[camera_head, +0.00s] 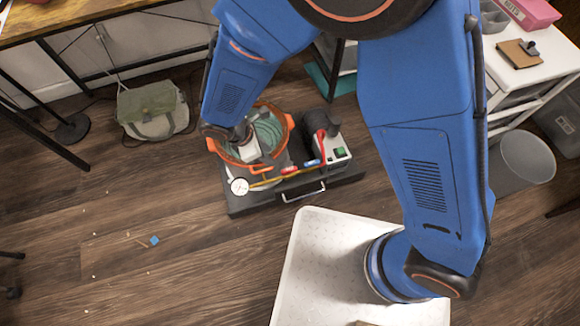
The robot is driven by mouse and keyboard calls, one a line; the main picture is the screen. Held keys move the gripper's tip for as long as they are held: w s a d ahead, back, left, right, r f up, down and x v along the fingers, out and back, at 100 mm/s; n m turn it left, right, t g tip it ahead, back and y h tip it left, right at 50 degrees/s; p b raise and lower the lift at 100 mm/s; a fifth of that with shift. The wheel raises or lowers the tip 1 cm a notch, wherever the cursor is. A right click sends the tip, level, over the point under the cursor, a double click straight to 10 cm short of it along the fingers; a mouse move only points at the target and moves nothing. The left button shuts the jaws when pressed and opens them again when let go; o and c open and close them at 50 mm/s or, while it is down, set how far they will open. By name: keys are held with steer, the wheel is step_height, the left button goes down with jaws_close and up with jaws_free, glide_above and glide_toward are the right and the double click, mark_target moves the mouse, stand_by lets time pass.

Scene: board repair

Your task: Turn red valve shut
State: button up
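A small red valve handle (290,171) sits on the yellow fitting line in front of the orange-rimmed pot (284,137). A blue valve handle (312,163) is just right of it. A round white gauge (239,187) is at the left end of the line. The red handle's exact angle is too small to tell.
The pot and a dark pump with a green switch (339,152) stand on a dark base with a front handle (304,192). A red piece (321,140) is on the pump.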

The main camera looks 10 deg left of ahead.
mark_target(289, 170)
steer(key=x, duration=1.6)
steer(key=shift+d+f, duration=0.1)
steer(key=shift+f, duration=0.05)
jaws_close()
